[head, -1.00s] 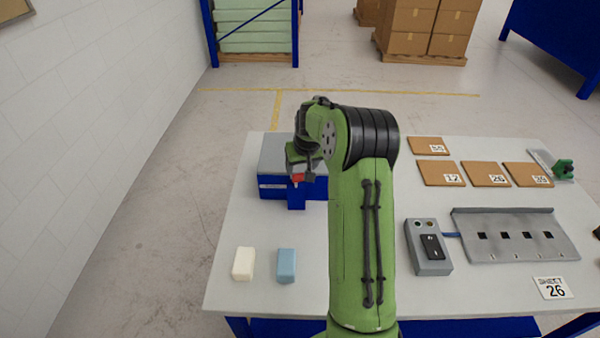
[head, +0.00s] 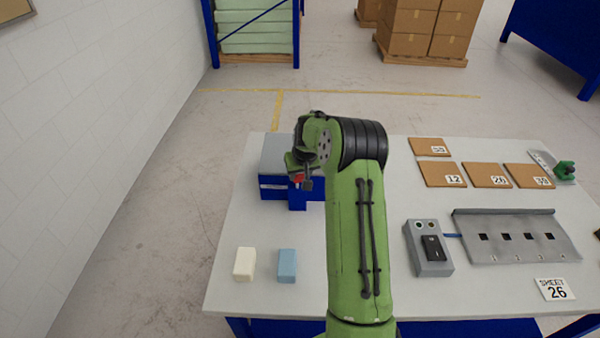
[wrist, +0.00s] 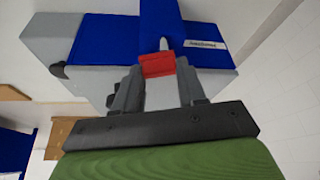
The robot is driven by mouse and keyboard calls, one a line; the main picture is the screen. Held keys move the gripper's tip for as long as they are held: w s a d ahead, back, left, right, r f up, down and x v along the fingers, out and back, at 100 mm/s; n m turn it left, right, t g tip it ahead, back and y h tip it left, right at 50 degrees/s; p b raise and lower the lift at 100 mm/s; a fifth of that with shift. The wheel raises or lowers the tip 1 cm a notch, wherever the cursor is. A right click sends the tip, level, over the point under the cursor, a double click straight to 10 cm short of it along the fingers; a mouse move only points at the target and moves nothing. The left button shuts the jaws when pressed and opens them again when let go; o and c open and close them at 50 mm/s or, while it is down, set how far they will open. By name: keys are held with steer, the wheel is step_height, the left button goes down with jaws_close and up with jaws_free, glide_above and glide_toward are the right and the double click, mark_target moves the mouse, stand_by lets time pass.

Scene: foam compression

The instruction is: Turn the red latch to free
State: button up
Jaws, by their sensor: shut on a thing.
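The red latch (wrist: 158,65) sits at the front of a blue and grey box and shows between my fingertips in the wrist view. It also shows as a small red spot in the head view (head: 298,178), partly covered by my gripper. My gripper (wrist: 157,72) is shut on the red latch, one finger on each side. The blue and grey box (head: 272,187) stands at the back left of the table, partly hidden behind my arm. A pale pin (wrist: 164,44) rises just beyond the latch on the blue part.
A cream block (head: 244,264) and a light blue block (head: 287,265) lie at the table's front left. A grey switch box (head: 429,248) and a slotted metal tray (head: 510,250) are on the right. Several numbered brown sheets (head: 486,175) lie behind them.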

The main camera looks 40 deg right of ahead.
steer(key=shift+a+f+m+h+b, duration=0.15)
steer(key=shift+m+h+b, duration=0.25)
steer(key=shift+m, duration=0.4)
steer(key=shift+s+m+g+h, duration=0.1)
steer(key=shift+m+g+h, duration=0.25)
steer(key=shift+m, duration=0.75)
steer(key=o, duration=1.1)
steer(key=shift+c, duration=0.2)
steer(key=v, duration=1.6)
steer(key=shift+p, duration=0.35)
